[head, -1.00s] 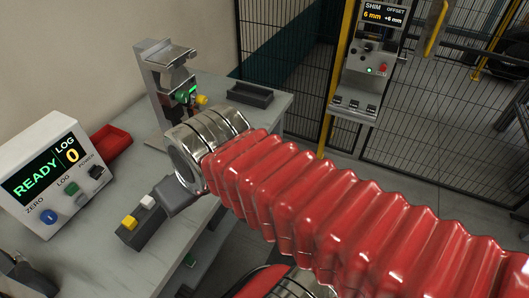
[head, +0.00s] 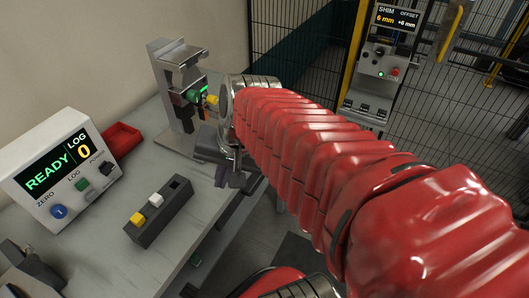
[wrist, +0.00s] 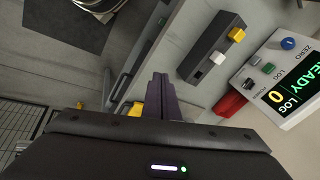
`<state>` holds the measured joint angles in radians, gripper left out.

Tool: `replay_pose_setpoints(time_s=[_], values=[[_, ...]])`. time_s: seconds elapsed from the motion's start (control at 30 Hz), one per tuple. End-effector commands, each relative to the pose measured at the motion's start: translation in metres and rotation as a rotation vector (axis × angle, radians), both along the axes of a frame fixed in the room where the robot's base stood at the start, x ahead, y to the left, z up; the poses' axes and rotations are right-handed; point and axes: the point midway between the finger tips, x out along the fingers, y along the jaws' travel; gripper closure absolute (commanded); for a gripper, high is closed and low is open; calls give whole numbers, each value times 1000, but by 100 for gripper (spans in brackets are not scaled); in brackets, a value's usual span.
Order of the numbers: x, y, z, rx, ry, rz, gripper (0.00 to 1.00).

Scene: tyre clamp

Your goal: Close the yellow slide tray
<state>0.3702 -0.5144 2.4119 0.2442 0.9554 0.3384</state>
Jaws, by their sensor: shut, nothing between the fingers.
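I cannot make out a yellow slide tray for certain in either view. A small yellow part (head: 211,101) sits beside the green part of the metal clamp stand (head: 176,75), close to my wrist. In the wrist view a yellow piece (wrist: 137,109) shows just left of my fingers, partly hidden by the gripper body; I cannot tell what it belongs to. My gripper (head: 222,178) points down near the bench's right edge, in front of the clamp stand. Its dark fingers (wrist: 161,80) are together and empty in the wrist view.
A dark block (head: 160,212) with yellow and white pieces lies on the bench. A READY display box (head: 65,165) and red bin (head: 115,141) stand left. A SHIM panel (head: 383,65) stands before the mesh fence. Bare bench lies between block and clamp stand.

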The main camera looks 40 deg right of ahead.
Motion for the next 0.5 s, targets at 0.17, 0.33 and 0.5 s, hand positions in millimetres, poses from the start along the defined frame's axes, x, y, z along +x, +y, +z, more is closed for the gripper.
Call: replay_pose_setpoints(time_s=[0.17, 0.33, 0.5], values=[[7, -33, -10, 161, 48, -299, 100], [12, -67, -19, 316, 82, -579, 100], [13, -103, -27, 473, 104, -857, 100]])
